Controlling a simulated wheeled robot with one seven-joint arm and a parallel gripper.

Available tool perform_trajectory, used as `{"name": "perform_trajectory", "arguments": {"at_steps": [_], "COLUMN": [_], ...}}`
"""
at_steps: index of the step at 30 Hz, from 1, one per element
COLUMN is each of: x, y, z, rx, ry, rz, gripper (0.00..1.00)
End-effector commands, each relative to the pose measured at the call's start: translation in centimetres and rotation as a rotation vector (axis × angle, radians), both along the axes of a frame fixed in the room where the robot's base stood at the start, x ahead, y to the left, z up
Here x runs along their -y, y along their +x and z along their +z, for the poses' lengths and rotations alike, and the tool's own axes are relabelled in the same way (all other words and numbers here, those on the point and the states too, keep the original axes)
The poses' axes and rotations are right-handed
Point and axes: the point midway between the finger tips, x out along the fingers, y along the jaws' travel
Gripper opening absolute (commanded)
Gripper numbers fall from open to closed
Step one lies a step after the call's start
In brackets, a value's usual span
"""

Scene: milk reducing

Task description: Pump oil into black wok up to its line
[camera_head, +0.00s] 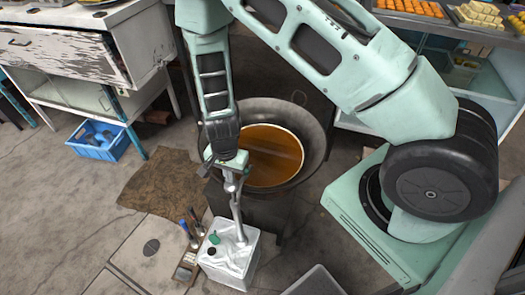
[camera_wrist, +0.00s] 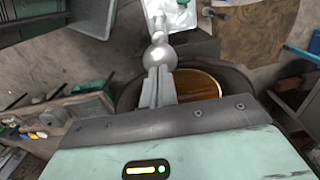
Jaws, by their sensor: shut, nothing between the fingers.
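The black wok (camera_head: 318,130) stands in the middle of the head view, holding a wide pool of brown oil (camera_head: 272,158). Its line cannot be made out. A white oil container (camera_head: 228,262) with a green cap stands in front of it, with a metal pump (camera_head: 237,215) rising from its top. My gripper (camera_head: 230,178) is shut and empty at the pump's upper end. In the wrist view, the closed fingers (camera_wrist: 158,72) are right at the pump's rounded metal knob (camera_wrist: 158,56); whether they touch cannot be told. The wok (camera_wrist: 240,88) shows behind them.
Small bottles (camera_head: 190,228) stand left of the container. A brown mat (camera_head: 160,190) lies on the floor. A blue crate (camera_head: 98,140) sits by a worn white cabinet (camera_head: 60,55). Food trays (camera_head: 410,8) stand on a counter at upper right. Floor at lower left is clear.

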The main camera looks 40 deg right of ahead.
Motion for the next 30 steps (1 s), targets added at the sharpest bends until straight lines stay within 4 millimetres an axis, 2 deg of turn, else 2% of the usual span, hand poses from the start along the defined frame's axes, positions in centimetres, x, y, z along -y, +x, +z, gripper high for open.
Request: {"name": "perform_trajectory", "arguments": {"at_steps": [18,30], "x": [0.0,0.0], "y": [0.0,0.0], "z": [-0.2,-2.3], "rx": [0.000,0.000], "ry": [0.000,0.000], "rz": [0.000,0.000], "gripper": [0.00,0.00]}}
